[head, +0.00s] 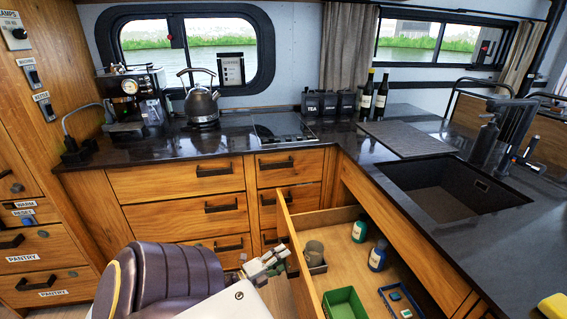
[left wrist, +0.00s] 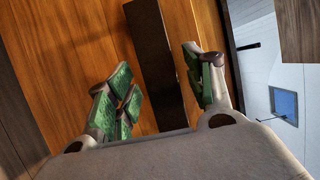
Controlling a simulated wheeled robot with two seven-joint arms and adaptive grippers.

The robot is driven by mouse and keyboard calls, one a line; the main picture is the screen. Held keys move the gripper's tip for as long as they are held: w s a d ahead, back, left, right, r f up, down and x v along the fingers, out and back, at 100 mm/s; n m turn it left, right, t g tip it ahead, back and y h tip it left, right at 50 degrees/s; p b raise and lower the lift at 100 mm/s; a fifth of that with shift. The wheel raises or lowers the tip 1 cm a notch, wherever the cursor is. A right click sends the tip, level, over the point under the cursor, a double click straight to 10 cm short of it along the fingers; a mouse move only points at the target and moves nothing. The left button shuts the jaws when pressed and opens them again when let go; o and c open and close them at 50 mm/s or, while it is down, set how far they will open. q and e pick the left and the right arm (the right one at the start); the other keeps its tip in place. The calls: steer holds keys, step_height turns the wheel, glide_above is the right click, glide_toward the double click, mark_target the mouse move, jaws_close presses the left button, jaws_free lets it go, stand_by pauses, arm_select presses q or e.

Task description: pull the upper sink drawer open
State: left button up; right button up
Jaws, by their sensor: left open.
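The upper sink drawer (head: 297,265) stands pulled out from under the sink counter, its wooden front facing left and its inside visible from above. My left gripper (head: 268,264) is just outside that front. In the left wrist view my left gripper (left wrist: 165,85) is open, with green pads on its fingers. A dark bar handle (left wrist: 153,60) on the wooden front lies between the spread fingers in that picture; I cannot tell whether they touch it. The handle is not visible in the head view. My right gripper is not in view.
The sink (head: 445,200) is above right. A purple padded seat (head: 165,275) is in front, left of the drawer.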

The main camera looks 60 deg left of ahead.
arm_select(q)
steer(key=s, duration=1.1)
stand_by(0.6)
